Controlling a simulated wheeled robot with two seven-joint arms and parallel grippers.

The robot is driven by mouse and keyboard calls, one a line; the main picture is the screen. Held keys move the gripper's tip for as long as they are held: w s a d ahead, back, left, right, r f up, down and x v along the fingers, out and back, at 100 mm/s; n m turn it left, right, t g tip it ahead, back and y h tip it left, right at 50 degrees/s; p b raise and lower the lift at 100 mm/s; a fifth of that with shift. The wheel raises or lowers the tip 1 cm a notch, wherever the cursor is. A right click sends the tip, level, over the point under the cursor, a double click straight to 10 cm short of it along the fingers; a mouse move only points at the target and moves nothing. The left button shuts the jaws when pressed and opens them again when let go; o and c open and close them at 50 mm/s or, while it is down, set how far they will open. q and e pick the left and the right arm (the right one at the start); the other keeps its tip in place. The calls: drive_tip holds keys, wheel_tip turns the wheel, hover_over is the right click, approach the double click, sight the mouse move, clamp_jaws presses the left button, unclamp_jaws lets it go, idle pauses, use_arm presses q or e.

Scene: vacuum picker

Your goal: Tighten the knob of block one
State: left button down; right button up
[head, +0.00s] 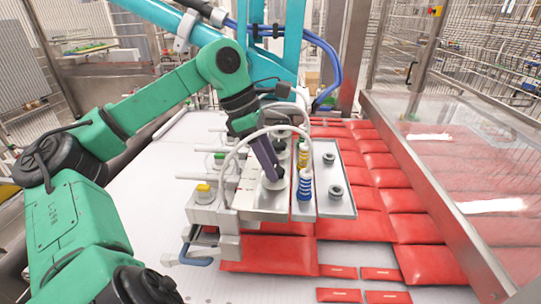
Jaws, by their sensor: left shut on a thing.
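The vacuum picker's pale metal head (240,199) is in the middle of the head view, above red packets. Its right plate (343,208) carries two grey round knobs, a far one (329,159) and a near one (336,191). Yellow (303,158) and blue (305,186) ribbed bellows stand between the plates. My left gripper (271,176) reaches down onto the left plate, its fingers shut on a grey knob there. The fingers mostly hide that knob. I cannot tell from any label which block is block one. My right gripper is not in view.
Red packets (414,229) lie in rows right of and below the picker. A clear panel (455,165) on a metal frame bounds the right side. Blue hoses (325,60) and a pale tube (228,160) run close to my left arm. White surface (150,185) lies bare at left.

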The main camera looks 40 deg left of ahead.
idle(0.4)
use_arm(q)
drive_tip(key=shift+c, duration=1.5)
unclamp_jaws()
drive_tip(key=p+v, duration=0.1)
drive_tip(key=v, duration=1.3)
drive_tip(key=shift+a+r, duration=0.2)
drive_tip(key=shift+r, duration=0.05)
drive_tip(key=shift+f, duration=0.1)
